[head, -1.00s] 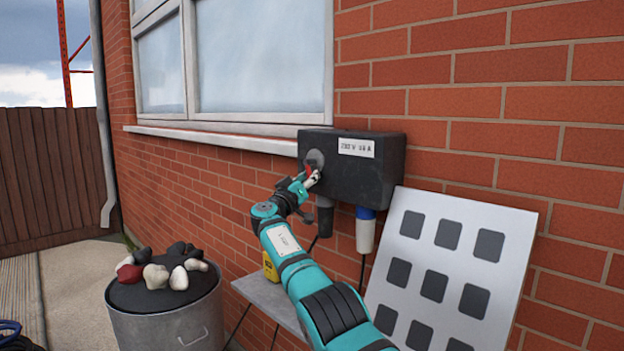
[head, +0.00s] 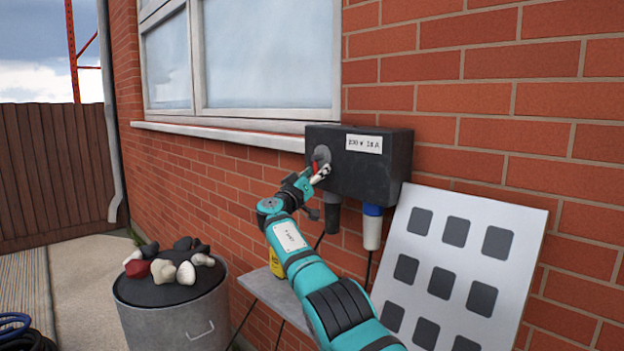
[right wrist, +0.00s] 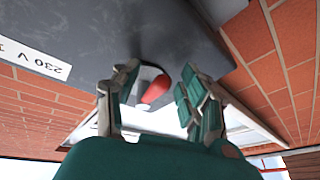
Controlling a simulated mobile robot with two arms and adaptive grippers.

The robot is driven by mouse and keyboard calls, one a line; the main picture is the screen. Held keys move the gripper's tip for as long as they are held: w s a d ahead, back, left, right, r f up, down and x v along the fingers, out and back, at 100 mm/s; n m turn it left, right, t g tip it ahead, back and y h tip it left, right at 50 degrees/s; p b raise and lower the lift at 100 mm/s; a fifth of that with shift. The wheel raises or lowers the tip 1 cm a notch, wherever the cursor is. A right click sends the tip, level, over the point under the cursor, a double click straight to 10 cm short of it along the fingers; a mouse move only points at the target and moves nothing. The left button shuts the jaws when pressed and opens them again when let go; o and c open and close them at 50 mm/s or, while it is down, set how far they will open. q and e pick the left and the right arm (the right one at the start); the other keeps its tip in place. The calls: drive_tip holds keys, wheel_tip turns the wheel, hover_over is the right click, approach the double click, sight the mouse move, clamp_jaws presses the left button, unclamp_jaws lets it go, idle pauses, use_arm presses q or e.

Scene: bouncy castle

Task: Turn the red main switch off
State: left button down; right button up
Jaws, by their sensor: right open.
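The red main switch (head: 316,167) is a small red handle on a round grey plate on the front of the dark switch box (head: 365,172). In the right wrist view the red switch (right wrist: 155,90) lies between the two spread fingers of my right gripper (right wrist: 160,92), with gaps on both sides. The handle looks tilted there. My left gripper is not in view.
Two plugs, one dark (head: 332,214) and one white and blue (head: 372,228), hang below the box. A white panel with dark squares (head: 463,280) leans on the wall. A grey bin (head: 178,318) with several stones on top and a small table (head: 272,294) stand below.

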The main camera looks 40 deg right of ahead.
drive_tip(key=v, duration=1.2)
drive_tip(key=shift+w, duration=0.1)
drive_tip(key=shift+c, duration=0.4)
